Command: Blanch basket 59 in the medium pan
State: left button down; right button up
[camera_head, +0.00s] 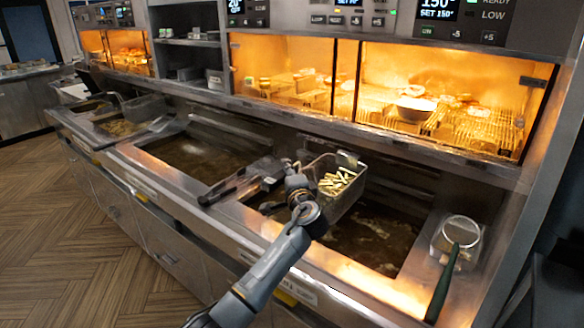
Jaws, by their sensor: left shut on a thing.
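A wire basket (340,183) with pale fries in it is above the near right oil pan (378,238), toward that pan's left side. My left gripper (272,174) is shut on the basket's dark handle (228,188), which points left over the range's front. The basket looks about level, and I cannot read a number on it. The middle oil pan (190,157) is left of the gripper, with dark oil and no basket in it. The arm hides part of the right pan's left edge. My right gripper is not in view.
A round strainer with a green handle (443,280) lies at the right end of the range. A heated glass cabinet (400,95) runs along the back. Another basket (145,107) is by the far left pan (118,127). The floor on the left is clear.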

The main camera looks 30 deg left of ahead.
pick_arm(q)
jog(key=shift+s+f+b, duration=0.25)
jog(key=shift+f+b, duration=0.5)
jog(key=shift+f, duration=0.15)
notch_tip(320, 180, down, 19)
jog(key=b, duration=1.5)
jog(key=shift+w+r+b, duration=0.1)
jog(key=shift+r+b, duration=0.1)
jog(key=shift+b, duration=0.1)
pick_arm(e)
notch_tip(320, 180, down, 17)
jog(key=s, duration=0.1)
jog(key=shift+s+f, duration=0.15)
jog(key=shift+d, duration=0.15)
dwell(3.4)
